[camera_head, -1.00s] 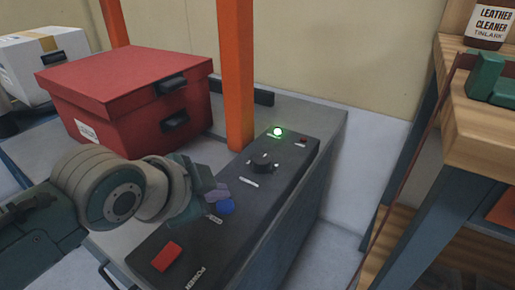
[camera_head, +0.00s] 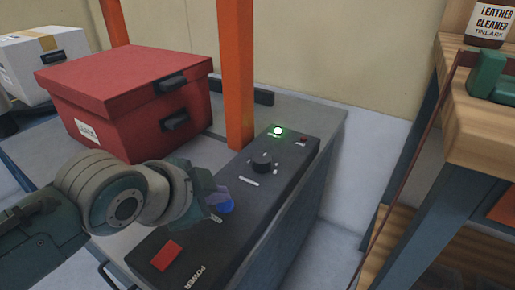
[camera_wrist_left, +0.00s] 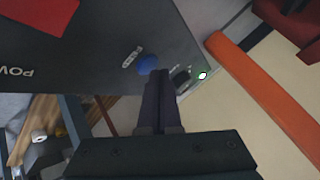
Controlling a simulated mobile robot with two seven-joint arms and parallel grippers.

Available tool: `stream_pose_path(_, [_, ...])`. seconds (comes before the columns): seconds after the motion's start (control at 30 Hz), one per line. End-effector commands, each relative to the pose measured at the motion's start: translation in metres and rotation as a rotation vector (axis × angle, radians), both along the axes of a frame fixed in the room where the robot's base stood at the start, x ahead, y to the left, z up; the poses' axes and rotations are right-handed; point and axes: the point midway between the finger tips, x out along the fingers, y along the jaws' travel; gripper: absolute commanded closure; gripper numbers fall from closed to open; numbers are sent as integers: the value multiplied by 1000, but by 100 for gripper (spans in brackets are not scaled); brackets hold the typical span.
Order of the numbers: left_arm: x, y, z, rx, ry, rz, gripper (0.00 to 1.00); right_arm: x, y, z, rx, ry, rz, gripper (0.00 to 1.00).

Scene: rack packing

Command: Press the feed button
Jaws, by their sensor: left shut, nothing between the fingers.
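A round blue button (camera_head: 227,207) sits on the dark control panel (camera_head: 225,240), next to a small white label that is too small to read in the head view. My left gripper (camera_head: 218,196) is shut and empty, with its fingertips right at the blue button and covering part of it. In the left wrist view the blue button (camera_wrist_left: 148,63) shows just beyond and left of the closed fingertips (camera_wrist_left: 160,76). I cannot tell whether the fingertips touch it. My right gripper is not in view.
The panel also holds a red switch (camera_head: 166,255) by the word POWER, a black knob (camera_head: 262,161) and a lit green lamp (camera_head: 278,130). An orange post (camera_head: 237,80) and a red box (camera_head: 125,95) stand behind. A wooden shelf (camera_head: 480,130) is at the right.

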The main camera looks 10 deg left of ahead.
Motion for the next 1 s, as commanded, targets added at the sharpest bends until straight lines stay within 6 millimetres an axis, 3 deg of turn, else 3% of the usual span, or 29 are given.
stream_pose_path(1.0, [0, 0, -9, 1, 0, 0, 100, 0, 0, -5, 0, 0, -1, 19])
